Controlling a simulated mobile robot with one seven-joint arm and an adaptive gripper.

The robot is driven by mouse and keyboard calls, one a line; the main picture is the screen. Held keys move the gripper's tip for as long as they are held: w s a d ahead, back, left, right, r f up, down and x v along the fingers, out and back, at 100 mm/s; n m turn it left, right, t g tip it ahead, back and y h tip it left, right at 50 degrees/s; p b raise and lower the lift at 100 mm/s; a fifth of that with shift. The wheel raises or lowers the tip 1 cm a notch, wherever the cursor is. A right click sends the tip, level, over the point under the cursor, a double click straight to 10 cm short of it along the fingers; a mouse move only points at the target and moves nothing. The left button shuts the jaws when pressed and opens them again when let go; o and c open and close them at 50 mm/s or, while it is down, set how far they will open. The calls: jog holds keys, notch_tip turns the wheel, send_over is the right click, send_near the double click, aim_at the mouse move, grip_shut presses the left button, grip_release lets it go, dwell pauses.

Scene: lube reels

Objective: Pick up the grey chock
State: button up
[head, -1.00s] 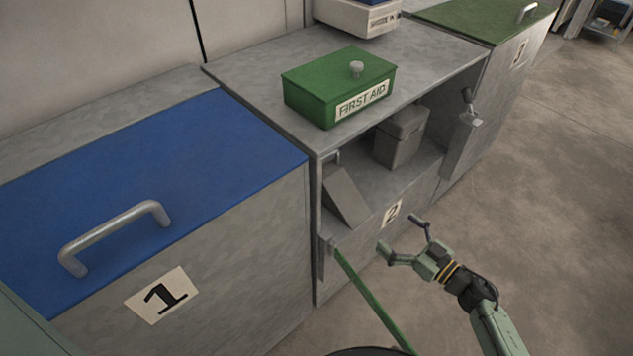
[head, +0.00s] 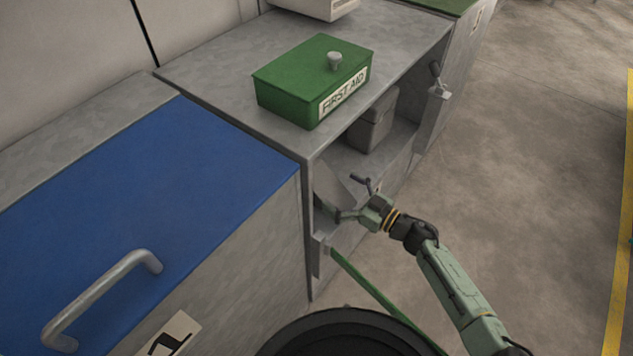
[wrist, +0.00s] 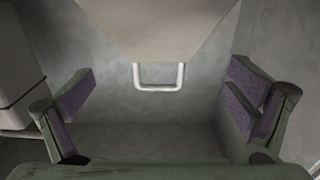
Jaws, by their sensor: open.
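The grey chock (head: 333,187) is a wedge with a sloping face, standing on the open shelf of cabinet 2, near its left side wall. My gripper (head: 345,198) is open at the front of this shelf and hides part of the chock's lower end. In the wrist view, my gripper's purple-padded fingers (wrist: 160,95) are wide apart with nothing between their pads. A pale flat face (wrist: 155,28), which appears to be the chock's, fills the upper middle. A metal loop handle (wrist: 158,86) shows at its lower edge. I cannot tell how far the fingers are from it.
A grey lidded bin (head: 372,128) stands further along the shelf; it shows at left in the wrist view (wrist: 15,65). A green first aid box (head: 312,80) sits on top. The blue-lidded cabinet (head: 150,190) is at left. A green bar (head: 375,290) slants out front. Floor is clear at right.

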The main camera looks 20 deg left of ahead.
aim_at(322, 179)
jog(key=p+x, duration=0.1)
jog(key=x, duration=0.4)
jog(key=shift+w+a+f, duration=0.1)
jog(key=shift+w+a, duration=0.15)
jog(key=shift+a, duration=0.1)
jog(key=c, duration=2)
